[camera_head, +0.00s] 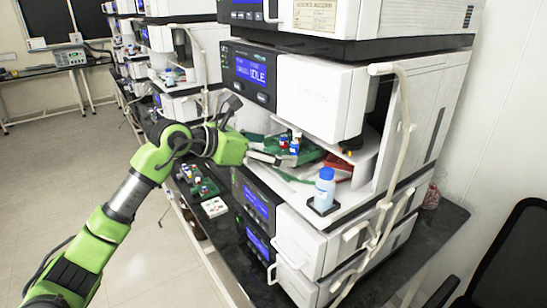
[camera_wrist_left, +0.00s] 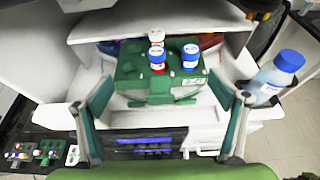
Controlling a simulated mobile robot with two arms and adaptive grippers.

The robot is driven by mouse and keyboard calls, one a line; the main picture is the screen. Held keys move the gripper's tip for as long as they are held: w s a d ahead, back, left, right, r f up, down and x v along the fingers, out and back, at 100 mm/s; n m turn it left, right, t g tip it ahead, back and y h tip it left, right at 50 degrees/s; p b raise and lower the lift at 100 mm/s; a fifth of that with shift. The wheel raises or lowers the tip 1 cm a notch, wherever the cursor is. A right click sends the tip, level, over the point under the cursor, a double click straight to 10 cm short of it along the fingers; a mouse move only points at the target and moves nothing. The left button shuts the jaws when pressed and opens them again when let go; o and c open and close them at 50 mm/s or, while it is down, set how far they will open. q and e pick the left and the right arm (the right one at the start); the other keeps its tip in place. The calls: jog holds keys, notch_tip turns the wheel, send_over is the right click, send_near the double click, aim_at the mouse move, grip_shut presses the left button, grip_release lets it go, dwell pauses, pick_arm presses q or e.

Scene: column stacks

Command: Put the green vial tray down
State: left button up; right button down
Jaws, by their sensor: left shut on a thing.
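The green vial tray (camera_head: 310,153) is in the open bay of the white column stack, and it also shows in the wrist view (camera_wrist_left: 133,68). It carries a few vials with blue and white caps (camera_wrist_left: 191,56) and looks roughly level. My left gripper (camera_head: 268,157) reaches in from the left and is shut on the tray; its fingers (camera_wrist_left: 162,100) lie to either side of the tray's near end. Whether the tray's underside touches the bay floor is hidden. My right gripper is not in view.
A blue-capped bottle (camera_head: 325,189) stands in a dark holder at the bay's front right. A red tray (camera_head: 340,166) lies deeper in the bay. Tubing (camera_head: 405,120) hangs along the right. More vial racks (camera_head: 195,178) and a white tray (camera_head: 214,207) sit on the dark bench.

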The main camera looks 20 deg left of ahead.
pick_arm(q)
notch_tip(320, 180, down, 3)
jog(key=shift+w+r+p, duration=0.1)
jog(key=shift+r+p, duration=0.05)
jog(key=shift+p, duration=0.85)
jog(key=shift+w+f, duration=0.1)
jog(key=shift+f, duration=0.25)
jog(key=o, duration=1)
jog(key=shift+f, duration=0.1)
jog(key=shift+s+a, duration=0.25)
jog(key=shift+s, duration=0.05)
jog(key=b+v, duration=0.4)
jog(key=v, duration=0.7)
jog(key=shift+s+r+b, duration=0.1)
jog(key=shift+r+b, duration=0.1)
jog(key=shift+b, duration=0.15)
